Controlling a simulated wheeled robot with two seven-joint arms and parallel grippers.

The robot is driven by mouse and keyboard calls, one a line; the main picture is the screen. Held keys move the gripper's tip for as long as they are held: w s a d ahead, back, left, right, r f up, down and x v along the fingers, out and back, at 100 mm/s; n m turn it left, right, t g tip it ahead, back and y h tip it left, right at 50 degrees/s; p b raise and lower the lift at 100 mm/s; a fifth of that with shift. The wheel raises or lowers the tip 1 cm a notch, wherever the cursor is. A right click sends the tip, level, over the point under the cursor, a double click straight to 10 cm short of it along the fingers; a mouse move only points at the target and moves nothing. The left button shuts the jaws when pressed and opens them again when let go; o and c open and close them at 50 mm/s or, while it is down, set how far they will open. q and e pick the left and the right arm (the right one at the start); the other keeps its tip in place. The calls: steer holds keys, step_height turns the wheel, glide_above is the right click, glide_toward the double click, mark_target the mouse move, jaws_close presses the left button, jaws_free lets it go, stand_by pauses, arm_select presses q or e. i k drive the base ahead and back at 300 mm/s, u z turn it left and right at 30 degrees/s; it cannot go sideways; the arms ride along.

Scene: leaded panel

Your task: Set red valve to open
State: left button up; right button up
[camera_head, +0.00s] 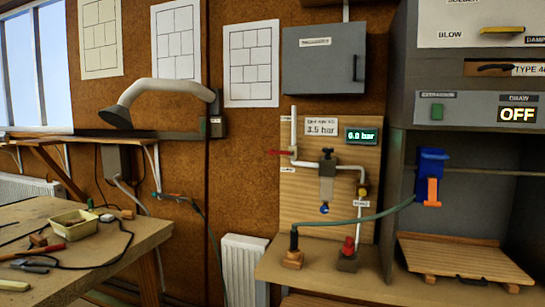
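The red valve handle (280,153) is a thin red lever on the white vertical pipe (294,130) at the left of a wooden board (340,215). The lever lies about level, across the pipe, and points left. A small label sits just below it; its words are too small to read. A green-lit display (361,136) at the board's upper right gives a reading in bar, its first digit unclear. A white card (321,127) beside it reads 3.5 bar. Neither of my grippers is in view.
A regulator (327,172) hangs mid-board. Below, a red-topped fitting (348,247) and a hose fitting (293,247) stand on the bench. A green hose (350,220) runs to a blue-and-orange tool (430,178) at right. A cluttered worktable (145,236) stands at left.

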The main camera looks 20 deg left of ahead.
mark_target(271, 152)
steer(key=u, duration=0.55)
steer(key=i, duration=1.1)
steer(key=z, duration=0.05)
steer(key=k, duration=0.6)
steer(key=u, duration=0.2)
steer(key=i, duration=0.35)
steer(key=z, duration=0.5)
steer(key=i, duration=0.8)
steer(key=z, duration=0.85)
